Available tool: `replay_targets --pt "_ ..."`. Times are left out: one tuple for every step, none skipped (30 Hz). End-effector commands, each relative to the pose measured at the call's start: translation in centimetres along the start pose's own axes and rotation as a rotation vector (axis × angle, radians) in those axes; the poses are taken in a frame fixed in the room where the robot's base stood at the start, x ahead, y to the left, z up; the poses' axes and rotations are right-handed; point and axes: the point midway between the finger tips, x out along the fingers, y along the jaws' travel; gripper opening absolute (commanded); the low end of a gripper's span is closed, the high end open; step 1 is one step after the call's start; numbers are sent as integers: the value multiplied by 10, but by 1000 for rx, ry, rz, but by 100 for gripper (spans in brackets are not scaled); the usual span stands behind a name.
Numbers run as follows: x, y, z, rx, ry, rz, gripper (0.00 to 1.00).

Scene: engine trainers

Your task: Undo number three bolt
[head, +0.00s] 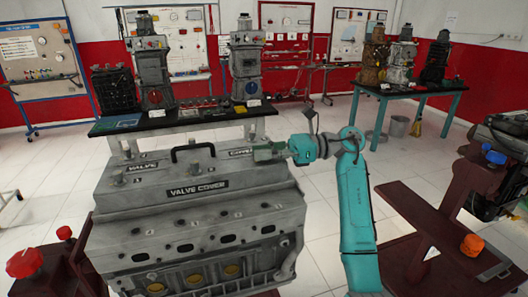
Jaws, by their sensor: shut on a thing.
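The grey engine block (205,248) stands close in front of me with a valve cover (250,174) on top. The cover has a label reading VALVE COVER and a black handle (193,148). A bolt head (117,178) shows at the cover's left end, with another (134,153) behind it. My gripper (263,153) is at the right end of the cover's top, beside the COVER lettering. It is shut on what seems to be a bolt there, mostly hidden by the fingers. I cannot read the bolt's number.
Behind the engine, a black-topped table (180,117) carries engine models and small parts. Another table (410,88) with models stands at the back right. A dark red stand with an orange knob (472,245) is at the right. A red knob (25,262) is at the lower left.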

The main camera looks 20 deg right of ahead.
Motion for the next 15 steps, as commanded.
replay_targets --pt "0 0 -1 1 1 0 0" --pt "0 0 -1 1 1 0 0" --pt "0 0 -1 2 1 0 0" --pt "0 0 -1 2 1 0 0" --pt "0 0 -1 2 2 -1 0" --pt "0 0 -1 2 2 -1 28" --pt "0 0 -1 2 1 -1 36" --pt "0 0 -1 2 1 -1 43" --pt "0 0 -1 2 1 -1 45" --pt "0 0 -1 1 1 -1 45" --pt "0 0 -1 1 1 -1 45" --pt "0 0 -1 1 1 -1 45" --pt "0 0 -1 1 1 -1 45" --pt "0 0 0 1 1 -1 45" --pt "0 0 0 1 1 -1 45"
